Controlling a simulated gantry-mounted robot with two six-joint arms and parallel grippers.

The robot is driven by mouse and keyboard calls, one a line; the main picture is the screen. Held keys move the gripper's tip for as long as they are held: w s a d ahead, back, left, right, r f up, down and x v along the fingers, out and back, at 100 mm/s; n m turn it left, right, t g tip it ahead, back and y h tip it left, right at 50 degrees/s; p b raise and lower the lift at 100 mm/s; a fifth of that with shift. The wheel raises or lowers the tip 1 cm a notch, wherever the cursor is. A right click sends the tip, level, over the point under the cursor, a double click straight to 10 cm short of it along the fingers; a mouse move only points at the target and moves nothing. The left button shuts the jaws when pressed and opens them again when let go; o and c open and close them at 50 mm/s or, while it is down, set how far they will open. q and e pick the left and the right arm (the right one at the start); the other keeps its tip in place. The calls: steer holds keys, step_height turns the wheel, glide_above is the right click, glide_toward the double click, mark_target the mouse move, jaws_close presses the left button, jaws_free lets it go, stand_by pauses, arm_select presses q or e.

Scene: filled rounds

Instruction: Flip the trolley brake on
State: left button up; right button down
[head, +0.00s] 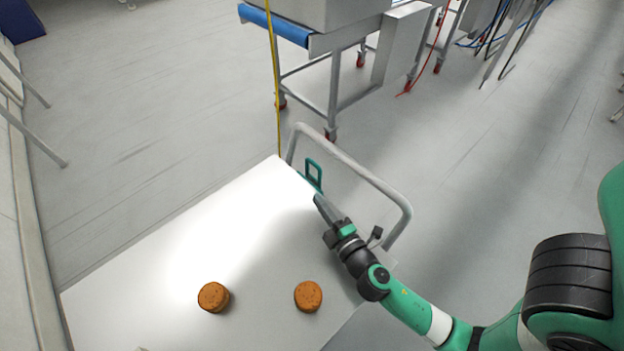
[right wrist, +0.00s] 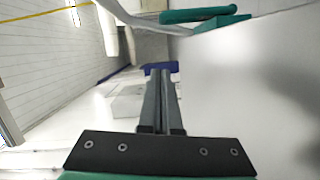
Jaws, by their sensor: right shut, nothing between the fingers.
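The trolley's white top (head: 150,270) fills the lower left of the head view, with a grey tubular push handle (head: 375,182) at its far right side. A green brake lever (head: 314,174), shaped like a loop, stands up at the trolley's far edge by the handle. It also shows at the top of the right wrist view (right wrist: 205,15). My right gripper (head: 319,201) is shut and empty, close to the lever on its near side; a small gap seems to show between them. My left gripper is not in view.
Two round brown patties (head: 213,297) (head: 308,296) lie on the trolley top. A steel table (head: 335,95) on red-wheeled legs stands beyond the handle. A yellow cord (head: 274,80) hangs near the trolley's far corner. Grey floor (head: 150,110) is clear on the left.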

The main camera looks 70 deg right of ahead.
steer(key=shift+r, duration=0.1)
steer(key=shift+w+d, duration=0.35)
steer(key=shift+w, duration=0.15)
steer(key=p+x, duration=0.1)
steer(key=x, duration=0.7)
steer(key=shift+w+d, duration=0.2)
steer(key=shift+w, duration=0.05)
steer(key=d, duration=0.1)
steer(key=s+d, duration=0.1)
steer(key=d+p, duration=0.1)
steer(key=shift+s+d+f, duration=0.15)
steer(key=shift+f, duration=0.2)
steer(key=shift+d+f, duration=0.1)
steer(key=shift+d, duration=0.15)
steer(key=shift+a, duration=0.1)
